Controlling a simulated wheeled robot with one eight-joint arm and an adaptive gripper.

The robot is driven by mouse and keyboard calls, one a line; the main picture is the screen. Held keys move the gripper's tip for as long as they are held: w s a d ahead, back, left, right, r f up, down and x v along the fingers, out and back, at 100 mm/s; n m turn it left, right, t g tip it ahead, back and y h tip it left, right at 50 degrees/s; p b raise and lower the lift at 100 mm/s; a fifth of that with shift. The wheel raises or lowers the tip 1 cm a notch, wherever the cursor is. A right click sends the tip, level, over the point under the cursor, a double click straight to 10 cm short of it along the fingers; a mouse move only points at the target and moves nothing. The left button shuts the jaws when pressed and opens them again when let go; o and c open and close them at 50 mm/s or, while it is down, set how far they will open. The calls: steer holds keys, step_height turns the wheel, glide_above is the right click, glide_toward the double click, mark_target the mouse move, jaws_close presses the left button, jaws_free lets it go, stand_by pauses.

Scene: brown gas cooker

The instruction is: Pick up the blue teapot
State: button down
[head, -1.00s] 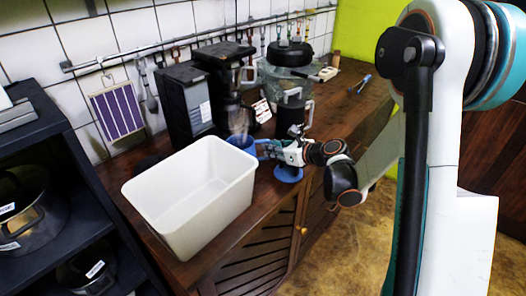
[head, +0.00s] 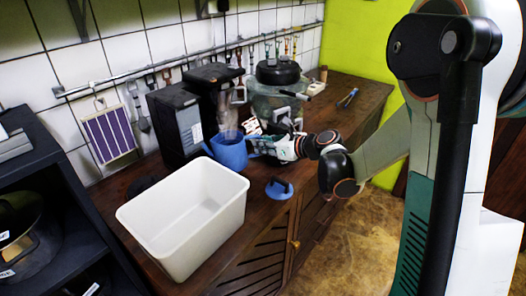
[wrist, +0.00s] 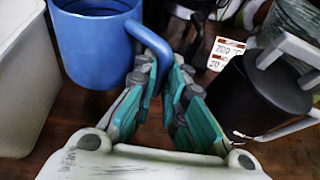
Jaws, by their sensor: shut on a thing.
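The blue teapot (head: 231,153) is upright and without a lid, just behind the white bin's right rear corner in the head view. It appears raised off the counter, though its base is partly hidden. In the wrist view the teapot (wrist: 95,45) is at the upper left, with its handle running down between my fingers. My gripper (head: 258,147) is shut on that handle, to the right of the pot body; its teal-padded fingers show in the wrist view (wrist: 161,75). A blue lid-like disc with a raised grip (head: 279,188) lies on the counter below my gripper.
The white bin (head: 185,215) stands empty on the wooden counter (head: 330,112). Black coffee machines (head: 175,125) stand behind the teapot. A dark lidded canister (wrist: 262,95) is close right of my fingers. A glass-like pot (head: 277,90) stands behind. The counter's far right is mostly clear.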

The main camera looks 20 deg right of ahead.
step_height(320, 180, up, 11)
steer(key=p, duration=0.3)
steer(key=shift+f, duration=0.2)
stand_by(0.5)
stand_by(0.7)
